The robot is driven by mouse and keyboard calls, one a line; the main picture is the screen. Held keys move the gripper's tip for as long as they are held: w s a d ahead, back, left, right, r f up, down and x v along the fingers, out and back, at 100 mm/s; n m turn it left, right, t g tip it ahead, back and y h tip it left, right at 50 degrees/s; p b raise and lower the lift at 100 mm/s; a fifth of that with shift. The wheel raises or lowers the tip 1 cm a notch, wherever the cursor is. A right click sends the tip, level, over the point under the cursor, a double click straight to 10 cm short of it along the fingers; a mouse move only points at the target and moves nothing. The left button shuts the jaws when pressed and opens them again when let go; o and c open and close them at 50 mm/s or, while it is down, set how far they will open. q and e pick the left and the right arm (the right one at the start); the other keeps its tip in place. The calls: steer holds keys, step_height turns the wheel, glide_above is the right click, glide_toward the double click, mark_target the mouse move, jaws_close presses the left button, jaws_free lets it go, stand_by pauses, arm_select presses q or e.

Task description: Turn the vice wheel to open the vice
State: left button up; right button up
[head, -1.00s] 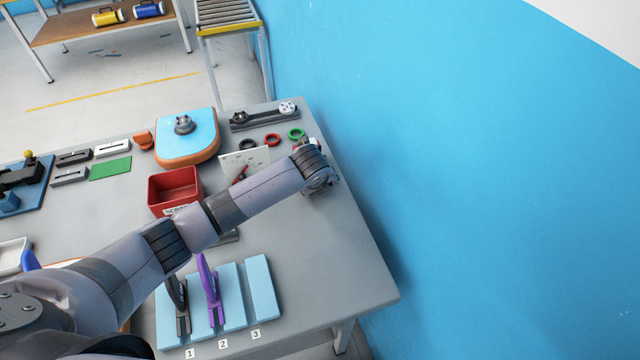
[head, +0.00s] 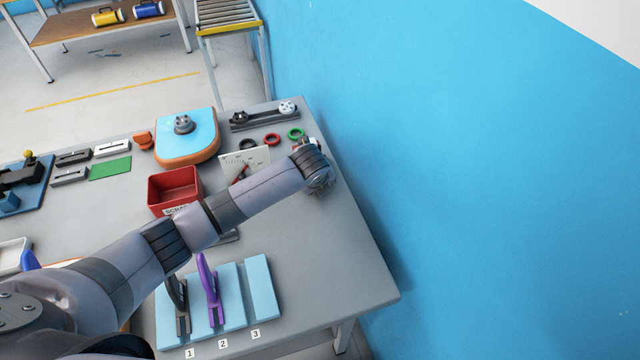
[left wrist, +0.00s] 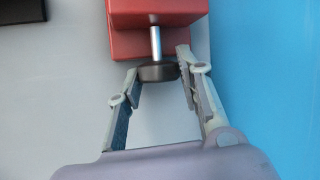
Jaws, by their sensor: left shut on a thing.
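The red vice (left wrist: 155,15) is at the top of the left wrist view. A silver screw (left wrist: 155,42) runs from it to the dark vice wheel (left wrist: 157,73). My left gripper (left wrist: 160,75) is shut on the wheel, with one finger on each side of it. In the head view my left arm reaches across the table to its right edge, and its wrist and forearm hide the vice and wheel. How far the jaws are apart cannot be seen. My right gripper is not in view.
The blue wall (head: 480,170) stands close to the right of the table (head: 330,270). A red bin (head: 174,188), a white marked board (head: 240,162) and black, red and green rings (head: 272,139) are near my arm.

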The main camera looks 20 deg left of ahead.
arm_select(q)
steer(key=shift+a, duration=0.1)
steer(key=shift+s+a+f+n+t+h, duration=0.2)
steer(key=shift+n+t+h, duration=0.1)
steer(key=shift+t+h, duration=0.3)
steer(key=shift+f+t+h, duration=0.1)
steer(key=shift+t+h, duration=0.3)
steer(key=shift+h, duration=0.2)
steer(key=shift+a+f+n+t+h+b, duration=0.15)
steer(key=shift+n+t+h+b, duration=0.25)
steer(key=shift+t+h+b, duration=0.55)
steer(key=shift+h+b, duration=0.35)
steer(key=shift+b, duration=0.4)
steer(key=o, duration=1.1)
steer(key=shift+o, duration=0.2)
